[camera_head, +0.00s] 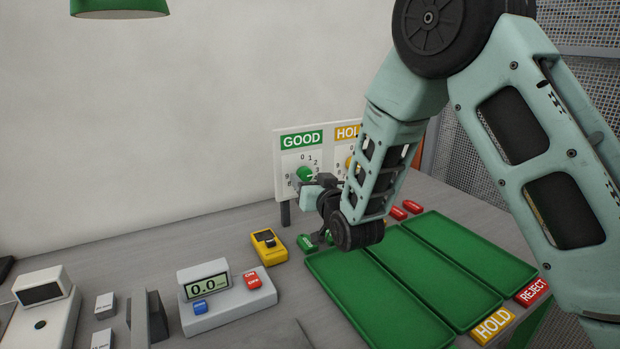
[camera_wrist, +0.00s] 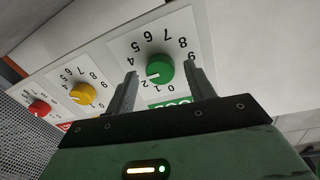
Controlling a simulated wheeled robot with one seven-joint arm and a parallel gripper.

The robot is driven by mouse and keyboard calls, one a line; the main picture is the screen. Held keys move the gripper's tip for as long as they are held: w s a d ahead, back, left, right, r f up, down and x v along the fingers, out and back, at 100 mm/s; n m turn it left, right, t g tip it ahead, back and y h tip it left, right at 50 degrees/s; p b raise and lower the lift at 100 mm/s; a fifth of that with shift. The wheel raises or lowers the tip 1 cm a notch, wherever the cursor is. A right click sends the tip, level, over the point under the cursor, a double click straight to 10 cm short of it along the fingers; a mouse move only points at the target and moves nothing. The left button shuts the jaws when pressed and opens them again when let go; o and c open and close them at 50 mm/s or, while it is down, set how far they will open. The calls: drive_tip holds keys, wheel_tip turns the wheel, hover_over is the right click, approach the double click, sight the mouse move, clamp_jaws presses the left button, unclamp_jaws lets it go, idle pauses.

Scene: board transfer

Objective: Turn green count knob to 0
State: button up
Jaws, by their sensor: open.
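The green count knob (camera_wrist: 160,69) is on a white panel under the green GOOD label, with a numbered dial around it. Its pale pointer mark faces the low-number side of the dial; the exact number is hard to read. In the head view the knob (camera_head: 305,173) is partly hidden by my gripper (camera_head: 312,188). In the wrist view my gripper (camera_wrist: 161,72) is open, with one finger on each side of the green knob. Gaps show between the fingers and the knob, and whether they touch it is unclear.
A yellow knob (camera_wrist: 83,94) and a red knob (camera_wrist: 40,108) sit on the same panel. Green trays (camera_head: 375,300) lie below my arm. A yellow device (camera_head: 268,246) and a display box (camera_head: 225,297) stand on the grey table.

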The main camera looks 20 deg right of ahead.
drive_tip(key=shift+w, duration=0.1)
drive_tip(key=c, duration=1)
drive_tip(key=shift+f+n+b, duration=0.1)
drive_tip(key=shift+n+b, duration=0.2)
drive_tip(key=shift+b, duration=0.1)
drive_tip(key=n+b, duration=0.2)
drive_tip(key=b, duration=0.1)
drive_tip(key=shift+f+n, duration=0.15)
drive_tip(key=shift+n, duration=0.15)
drive_tip(key=n+b, duration=0.4)
drive_tip(key=n, duration=0.1)
drive_tip(key=shift+n+t, duration=0.3)
drive_tip(key=n+y+b, duration=0.1)
drive_tip(key=n+b, duration=0.2)
drive_tip(key=n, duration=0.2)
drive_tip(key=shift+d, duration=0.1)
drive_tip(key=n+b, duration=0.2)
drive_tip(key=n, duration=0.3)
drive_tip(key=shift+d+y, duration=0.1)
drive_tip(key=shift+y, duration=0.3)
